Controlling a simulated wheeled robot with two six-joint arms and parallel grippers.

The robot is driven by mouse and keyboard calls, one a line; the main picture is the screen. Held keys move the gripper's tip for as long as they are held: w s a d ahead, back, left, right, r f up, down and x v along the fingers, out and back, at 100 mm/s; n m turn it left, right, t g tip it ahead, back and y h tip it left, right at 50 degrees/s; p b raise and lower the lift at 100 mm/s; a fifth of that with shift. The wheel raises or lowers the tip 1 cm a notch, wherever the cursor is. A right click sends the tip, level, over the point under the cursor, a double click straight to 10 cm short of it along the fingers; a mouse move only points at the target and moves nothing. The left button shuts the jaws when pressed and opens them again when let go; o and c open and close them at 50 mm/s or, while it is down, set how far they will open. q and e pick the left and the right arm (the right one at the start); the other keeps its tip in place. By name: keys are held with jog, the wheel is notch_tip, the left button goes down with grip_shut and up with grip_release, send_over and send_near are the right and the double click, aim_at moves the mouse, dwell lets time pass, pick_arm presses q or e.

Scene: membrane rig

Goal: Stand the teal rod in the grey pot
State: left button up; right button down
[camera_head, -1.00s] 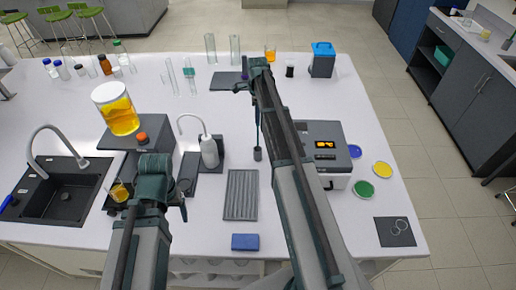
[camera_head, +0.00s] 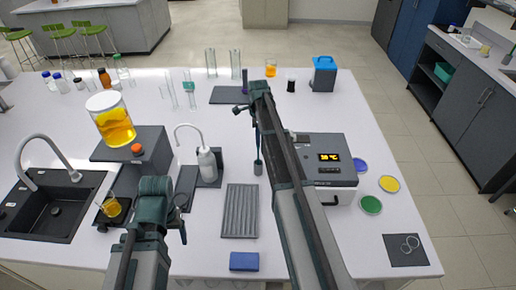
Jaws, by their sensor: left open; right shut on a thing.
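The teal rod (camera_head: 257,146) is upright, left of my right arm, its upper part hidden by that arm. Its lower end meets the mouth of the small grey pot (camera_head: 258,170); I cannot tell how deep it sits. My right gripper (camera_head: 246,108) is above the pot, shut on the rod; its grip is mostly hidden by my arm. My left gripper (camera_head: 182,220) is open and empty, over the front left of the table, well away from rod and pot.
A grey ribbed tray (camera_head: 240,212) and a blue block (camera_head: 244,261) lie in front of the pot. A device with a display (camera_head: 328,170) stands right of my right arm. A white wash bottle (camera_head: 207,165) stands left of the pot.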

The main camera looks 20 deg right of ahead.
aim_at(258, 147)
jog(key=shift+f+b, duration=1.8)
jog(key=shift+f, duration=0.2)
jog(key=c, duration=0.8)
grip_release()
jog(key=shift+r, duration=0.1)
jog(key=shift+c, duration=0.2)
jog(key=shift+r, duration=0.1)
